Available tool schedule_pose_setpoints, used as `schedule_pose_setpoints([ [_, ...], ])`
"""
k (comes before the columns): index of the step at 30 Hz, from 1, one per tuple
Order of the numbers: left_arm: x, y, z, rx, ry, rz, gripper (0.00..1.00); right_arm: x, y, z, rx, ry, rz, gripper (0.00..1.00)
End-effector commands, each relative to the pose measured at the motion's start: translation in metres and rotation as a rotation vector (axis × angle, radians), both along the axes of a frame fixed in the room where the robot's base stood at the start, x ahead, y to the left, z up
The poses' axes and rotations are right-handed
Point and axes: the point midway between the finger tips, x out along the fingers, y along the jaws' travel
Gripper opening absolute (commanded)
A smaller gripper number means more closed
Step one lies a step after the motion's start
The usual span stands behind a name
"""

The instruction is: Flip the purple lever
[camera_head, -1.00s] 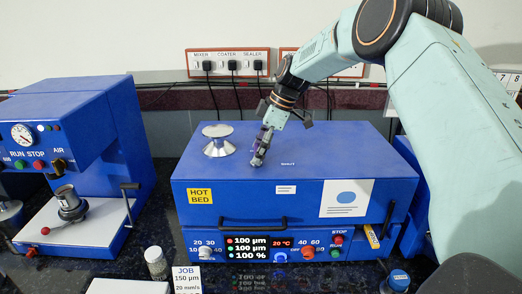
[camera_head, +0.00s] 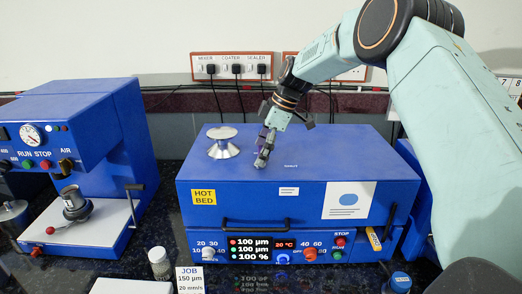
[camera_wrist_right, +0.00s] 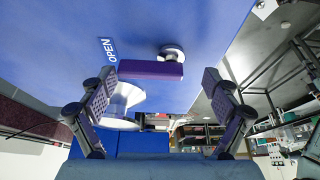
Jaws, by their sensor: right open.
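The purple lever (camera_wrist_right: 150,69) shows in the right wrist view as a short bar beside a round metal pivot (camera_wrist_right: 172,51) on the blue box top, near a white OPEN label (camera_wrist_right: 108,50). In the head view it is mostly hidden by my right gripper, with only a little purple showing by the fingers. My right gripper (camera_head: 262,160) points down at the top of the blue hot bed box (camera_head: 340,160). In the wrist view its fingers (camera_wrist_right: 160,95) are spread wide, with the lever between and beyond them; I see no grip on it. My left gripper is not in view.
A silver knob (camera_head: 222,143) stands on the box top left of my gripper. A black handle (camera_head: 255,224) and a control panel are on the box front. A blue press (camera_head: 75,130) stands at left. A small jar (camera_head: 159,263) and job card (camera_head: 189,280) are in front.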

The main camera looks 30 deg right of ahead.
Motion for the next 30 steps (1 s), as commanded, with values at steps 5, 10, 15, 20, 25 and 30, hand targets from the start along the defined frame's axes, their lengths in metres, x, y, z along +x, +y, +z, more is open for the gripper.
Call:
schedule_pose_setpoints([
  [5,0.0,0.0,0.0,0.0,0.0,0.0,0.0,0.0,-0.001,0.0,0.0,0.0,-0.002,0.89],
  [10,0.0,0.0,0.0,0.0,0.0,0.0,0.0,-0.003,-0.007,0.017,-0.001,-0.005,-0.002,0.89],
  [15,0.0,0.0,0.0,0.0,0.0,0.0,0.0,-0.01,-0.018,0.049,-0.001,-0.007,-0.003,0.89],
  [20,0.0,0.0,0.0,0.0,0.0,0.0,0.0,-0.017,-0.028,0.079,-0.001,-0.006,-0.002,0.89],
  [25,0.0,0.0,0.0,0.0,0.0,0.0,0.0,-0.022,-0.035,0.101,-0.002,-0.003,-0.002,0.89],
  [30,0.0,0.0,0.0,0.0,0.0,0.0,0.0,-0.025,-0.039,0.111,-0.001,-0.003,-0.001,0.89],
])
